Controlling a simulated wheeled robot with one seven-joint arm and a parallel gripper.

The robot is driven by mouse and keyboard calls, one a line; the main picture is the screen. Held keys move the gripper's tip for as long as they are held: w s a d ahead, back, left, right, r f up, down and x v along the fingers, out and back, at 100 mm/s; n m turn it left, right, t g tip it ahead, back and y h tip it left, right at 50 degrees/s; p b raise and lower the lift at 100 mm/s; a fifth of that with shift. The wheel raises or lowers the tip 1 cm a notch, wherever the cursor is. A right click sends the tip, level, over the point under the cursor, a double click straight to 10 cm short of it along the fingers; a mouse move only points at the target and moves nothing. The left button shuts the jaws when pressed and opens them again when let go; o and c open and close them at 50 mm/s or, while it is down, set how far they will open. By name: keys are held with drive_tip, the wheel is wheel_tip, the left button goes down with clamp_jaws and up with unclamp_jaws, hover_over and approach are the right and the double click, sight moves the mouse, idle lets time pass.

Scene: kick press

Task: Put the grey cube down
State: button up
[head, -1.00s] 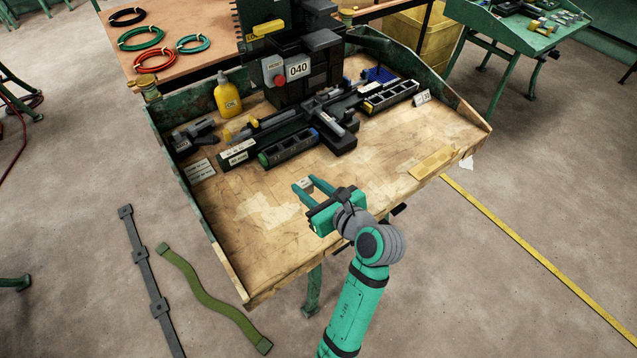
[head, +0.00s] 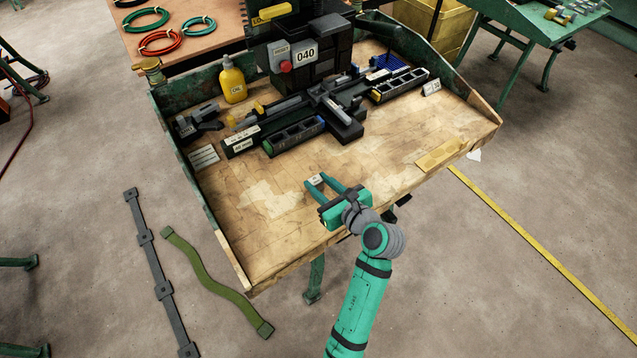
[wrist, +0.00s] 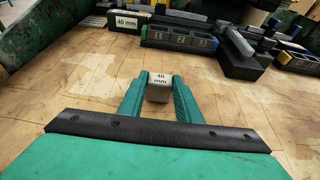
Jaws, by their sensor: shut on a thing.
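The grey cube (wrist: 159,93) has a pale top face marked "40 mm". In the wrist view my gripper (wrist: 160,88) is shut on it, with one green finger on each side. In the head view my gripper (head: 319,180) is over the front middle of the wooden bench top (head: 290,235), with the small cube (head: 316,180) between its fingertips. I cannot tell whether the cube's underside touches the wood or is just above it.
A black press (head: 305,65) marked 040 stands at the back. Slotted black trays (head: 295,135) lie before it, and a yellow bottle (head: 232,82) stands left. A brass-coloured plate (head: 439,155) lies at the right edge. Bare wood surrounds my gripper.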

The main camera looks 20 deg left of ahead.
drive_tip(key=shift+f, duration=0.1)
drive_tip(key=o, duration=1.2)
drive_tip(key=shift+a, duration=0.1)
